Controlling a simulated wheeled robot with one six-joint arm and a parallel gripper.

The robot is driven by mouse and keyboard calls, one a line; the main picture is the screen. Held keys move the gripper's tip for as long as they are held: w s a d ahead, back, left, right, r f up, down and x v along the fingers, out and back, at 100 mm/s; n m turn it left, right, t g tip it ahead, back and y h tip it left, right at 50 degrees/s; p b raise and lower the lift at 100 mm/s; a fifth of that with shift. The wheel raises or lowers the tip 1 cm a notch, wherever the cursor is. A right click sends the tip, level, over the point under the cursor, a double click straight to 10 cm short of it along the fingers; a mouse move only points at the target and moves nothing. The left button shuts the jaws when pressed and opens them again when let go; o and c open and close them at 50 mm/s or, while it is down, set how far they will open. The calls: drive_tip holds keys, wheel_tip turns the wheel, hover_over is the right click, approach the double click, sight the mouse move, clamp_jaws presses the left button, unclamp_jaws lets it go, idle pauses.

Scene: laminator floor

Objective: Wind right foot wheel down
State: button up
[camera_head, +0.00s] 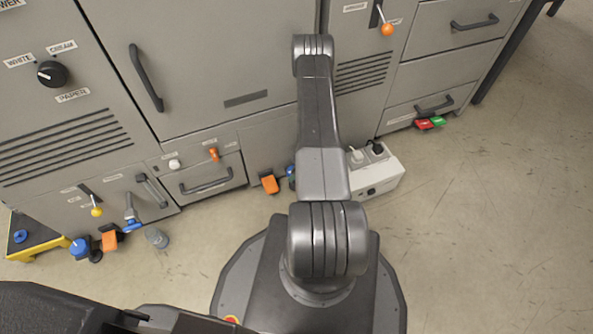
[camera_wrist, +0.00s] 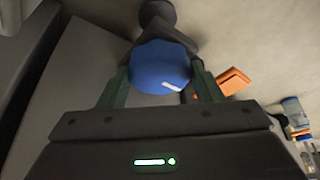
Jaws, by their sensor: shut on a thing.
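The right foot wheel (camera_wrist: 158,66) is a blue knob with a white mark at its lower right, in the wrist view. My gripper (camera_wrist: 160,78) has one green finger on each side of it and is shut on it. A dark round foot (camera_wrist: 157,12) shows just beyond the wheel. In the head view only a sliver of this blue wheel (camera_head: 291,171) shows beside my arm, low on the machine. My arm hides the gripper there.
An orange pedal (camera_wrist: 233,81) is close to the right finger in the wrist view; the pedal (camera_head: 270,184) also shows in the head view. A white socket box (camera_head: 376,173) stands right of my arm. Another blue wheel (camera_head: 79,248) is at far left. Right floor is open.

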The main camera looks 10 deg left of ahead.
drive_tip(key=m+t+b, duration=0.1)
drive_tip(key=m, duration=0.1)
drive_tip(key=m+h+b, duration=0.1)
drive_tip(key=m+b, duration=0.1)
drive_tip(key=m, duration=0.1)
drive_tip(key=shift+s+a+f+m+t, duration=0.15)
drive_tip(key=shift+m+t, duration=0.15)
drive_tip(key=shift+t, duration=0.1)
drive_tip(key=m+h+b, duration=0.1)
drive_tip(key=m, duration=0.1)
drive_tip(key=m+t+b, duration=0.1)
drive_tip(key=m+b, duration=0.1)
drive_tip(key=m, duration=0.1)
drive_tip(key=shift+a+m+h, duration=0.1)
drive_tip(key=shift+m+h, duration=0.2)
drive_tip(key=shift+h, duration=0.1)
drive_tip(key=o, duration=0.7)
drive_tip(key=shift+r, duration=0.2)
drive_tip(key=p+v, duration=0.4)
drive_tip(key=v, duration=0.9)
drive_tip(key=shift+s+r+p, duration=0.3)
drive_tip(key=shift+s, duration=0.05)
